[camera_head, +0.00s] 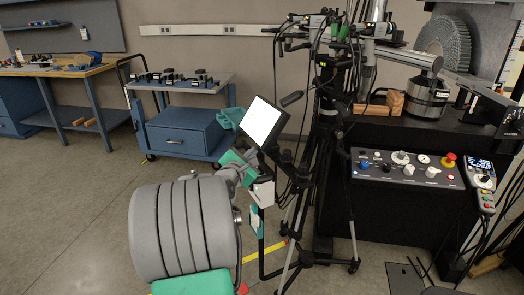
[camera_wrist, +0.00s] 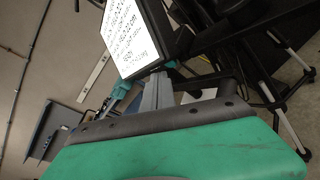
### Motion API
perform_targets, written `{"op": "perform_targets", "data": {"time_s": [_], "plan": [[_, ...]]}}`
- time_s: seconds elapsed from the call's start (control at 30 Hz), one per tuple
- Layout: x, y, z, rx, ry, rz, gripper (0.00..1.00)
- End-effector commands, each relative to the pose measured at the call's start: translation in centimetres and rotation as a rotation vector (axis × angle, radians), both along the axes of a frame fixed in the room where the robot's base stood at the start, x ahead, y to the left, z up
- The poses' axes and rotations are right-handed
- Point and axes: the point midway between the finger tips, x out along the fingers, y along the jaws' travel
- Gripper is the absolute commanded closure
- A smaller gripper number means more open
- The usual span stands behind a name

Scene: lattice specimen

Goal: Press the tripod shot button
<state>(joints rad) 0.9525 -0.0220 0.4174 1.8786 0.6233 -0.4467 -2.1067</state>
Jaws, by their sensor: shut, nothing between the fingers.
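A tripod (camera_head: 325,120) with black legs stands right of centre in the head view, carrying cameras and cables on top. A tilted screen (camera_head: 262,122) with a white face and black frame is beside it. The screen also shows in the wrist view (camera_wrist: 125,35), with lines of dark text. A black handle (camera_head: 291,98) sticks out at the screen's upper right. I cannot make out a shot button on the tripod. My gripper (camera_wrist: 157,82) appears as grey fingers below the screen in the wrist view, shut and empty. I cannot tell whether it touches the screen.
A black machine with a control panel (camera_head: 405,168) and a red knob stands at the right. A blue cart (camera_head: 180,135) and a workbench (camera_head: 65,68) stand at the back left. Tripod legs and cables crowd the centre. The floor at the left is clear.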

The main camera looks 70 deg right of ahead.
Motion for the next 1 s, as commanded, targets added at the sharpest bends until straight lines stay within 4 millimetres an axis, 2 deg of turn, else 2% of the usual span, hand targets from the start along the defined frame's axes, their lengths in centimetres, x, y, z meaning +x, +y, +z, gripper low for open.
{"op": "perform_targets", "data": {"time_s": [1.0], "plan": [[-1.1,-1.1,0.3,-0.005,-0.001,-0.005,1.00]]}}
